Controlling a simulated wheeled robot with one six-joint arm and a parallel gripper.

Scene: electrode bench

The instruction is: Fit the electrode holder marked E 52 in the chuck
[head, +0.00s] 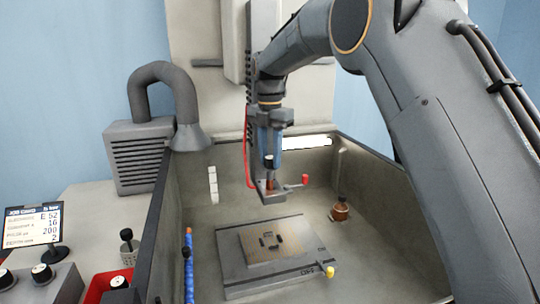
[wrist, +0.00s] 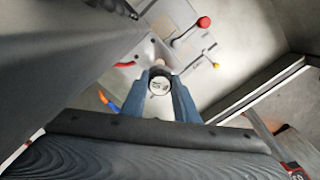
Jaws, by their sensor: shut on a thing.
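My gripper (head: 268,158) has blue fingers closed on an electrode holder (head: 268,163) with a dark round top, held upright. In the wrist view the fingers (wrist: 160,90) grip both sides of the holder's round top (wrist: 159,84); its small marking is blurred. A copper-coloured part (head: 270,185) shows below the gripper, in front of or at the grey chuck (head: 272,196). The chuck's lever ends in a red knob (head: 305,179), pointing right; it also shows in the wrist view (wrist: 204,22). Whether the holder touches the chuck cannot be told.
A job card screen (head: 33,225) reads E 52. Below the chuck lies a work plate (head: 235,277) with a yellow knob (head: 329,271). A copper-brown object (head: 340,209) stands right in the tank. Other holders stand left, near a red tray (head: 97,290). A blue hose (head: 188,265) rises by the left wall.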

